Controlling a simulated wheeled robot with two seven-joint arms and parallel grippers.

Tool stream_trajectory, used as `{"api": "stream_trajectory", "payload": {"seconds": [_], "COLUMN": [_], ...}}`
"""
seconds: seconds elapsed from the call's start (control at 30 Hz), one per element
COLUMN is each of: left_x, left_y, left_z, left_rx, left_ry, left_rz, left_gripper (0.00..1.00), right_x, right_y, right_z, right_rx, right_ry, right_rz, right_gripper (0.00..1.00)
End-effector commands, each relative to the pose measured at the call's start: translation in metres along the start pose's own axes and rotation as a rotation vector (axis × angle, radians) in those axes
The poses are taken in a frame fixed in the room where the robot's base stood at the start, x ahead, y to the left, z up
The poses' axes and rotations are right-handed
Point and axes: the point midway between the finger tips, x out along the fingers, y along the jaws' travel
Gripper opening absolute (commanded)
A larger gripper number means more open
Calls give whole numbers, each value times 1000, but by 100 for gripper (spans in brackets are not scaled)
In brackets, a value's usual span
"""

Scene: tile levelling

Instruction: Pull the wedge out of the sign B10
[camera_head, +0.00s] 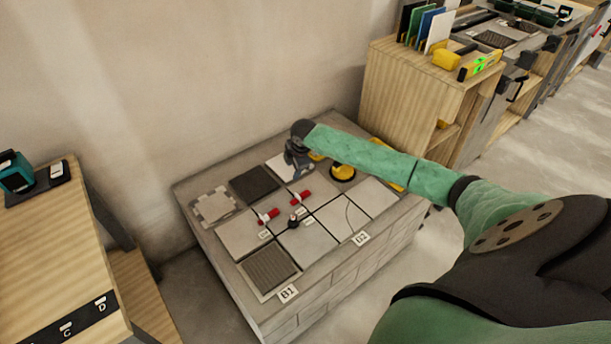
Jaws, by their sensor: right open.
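Two red wedges with white parts, the left wedge (268,216) and the right wedge (300,198), sit at the joints between grey tiles on a block-built bench (330,292). Small white tags lie near them, one tag (264,234) below the left wedge. The tags are too small to read, so I cannot tell which is B10. My right gripper (298,170) is open, above the tiles at the back of the bench, beyond both wedges and apart from them. My left gripper is not in view.
A black knob-like piece (293,222) stands between the tiles near the wedges. Yellow suction cups (343,172) lie at the back right. Signs B1 (288,293) and B2 (361,238) mark the front edge. A wooden cabinet (405,95) stands behind right, a wooden table (50,250) at left.

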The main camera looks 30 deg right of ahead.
Motion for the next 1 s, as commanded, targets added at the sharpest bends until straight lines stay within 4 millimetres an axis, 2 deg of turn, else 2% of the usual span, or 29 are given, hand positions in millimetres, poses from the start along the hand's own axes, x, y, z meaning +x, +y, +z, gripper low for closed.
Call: {"api": "stream_trajectory", "payload": {"seconds": [0.1, 0.3, 0.47, 0.8, 1.0], "left_x": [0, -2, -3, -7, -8], "left_y": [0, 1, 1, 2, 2], "left_z": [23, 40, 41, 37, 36], "left_rx": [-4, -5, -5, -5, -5], "left_ry": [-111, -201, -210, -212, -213], "left_rz": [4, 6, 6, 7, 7], "left_gripper": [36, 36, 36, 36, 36], "right_x": [1, -2, 6, 49, 66], "right_y": [-25, -46, -50, -62, -65], "right_z": [16, 26, 28, 33, 35], "right_rx": [-91, -215, -235, -233, -232], "right_ry": [-54, -84, -86, -87, -86], "right_rz": [-143, -262, -273, -271, -269], "right_gripper": [45, 45, 45, 45, 45]}}
